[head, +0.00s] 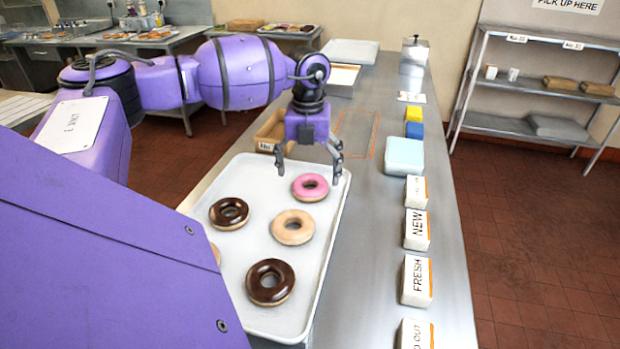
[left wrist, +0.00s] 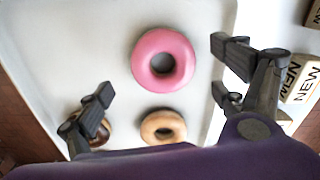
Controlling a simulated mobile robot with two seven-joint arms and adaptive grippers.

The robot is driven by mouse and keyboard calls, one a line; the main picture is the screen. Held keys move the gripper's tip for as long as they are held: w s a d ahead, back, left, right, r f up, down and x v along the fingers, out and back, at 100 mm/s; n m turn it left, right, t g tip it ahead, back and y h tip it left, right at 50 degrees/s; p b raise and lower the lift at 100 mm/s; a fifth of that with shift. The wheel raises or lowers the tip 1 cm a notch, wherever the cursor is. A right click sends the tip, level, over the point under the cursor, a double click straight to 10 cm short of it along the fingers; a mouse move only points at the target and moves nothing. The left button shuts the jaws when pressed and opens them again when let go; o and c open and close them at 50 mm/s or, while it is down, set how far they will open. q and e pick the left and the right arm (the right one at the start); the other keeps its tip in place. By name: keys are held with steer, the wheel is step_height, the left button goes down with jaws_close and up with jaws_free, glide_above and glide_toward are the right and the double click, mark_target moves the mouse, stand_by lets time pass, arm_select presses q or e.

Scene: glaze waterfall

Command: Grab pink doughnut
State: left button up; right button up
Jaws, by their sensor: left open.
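The pink doughnut (head: 310,187) lies flat on a white tray (head: 240,178) near its far right corner. In the left wrist view the pink doughnut (left wrist: 152,68) shows near the middle, beyond and between my fingertips. My left gripper (head: 308,172) is open and empty above the tray's far end, with the pink doughnut below it. Its two dark fingers (left wrist: 165,95) stand wide apart in the left wrist view. My right gripper is in neither view.
A plain doughnut (head: 293,227) and chocolate doughnuts (head: 229,213) (head: 269,282) share the tray. A cardboard box (head: 270,133) stands behind it. Along the right are a pale blue box (head: 404,155) and several label blocks (head: 417,230). An orange outlined area (head: 357,130) on the counter is bare.

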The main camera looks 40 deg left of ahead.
mark_target(310, 180)
arm_select(q)
step_height(310, 180, down, 4)
steer(key=shift+w+r, duration=0.15)
steer(key=shift+r, duration=0.1)
steer(key=c, duration=1.2)
steer(key=shift+r, duration=0.15)
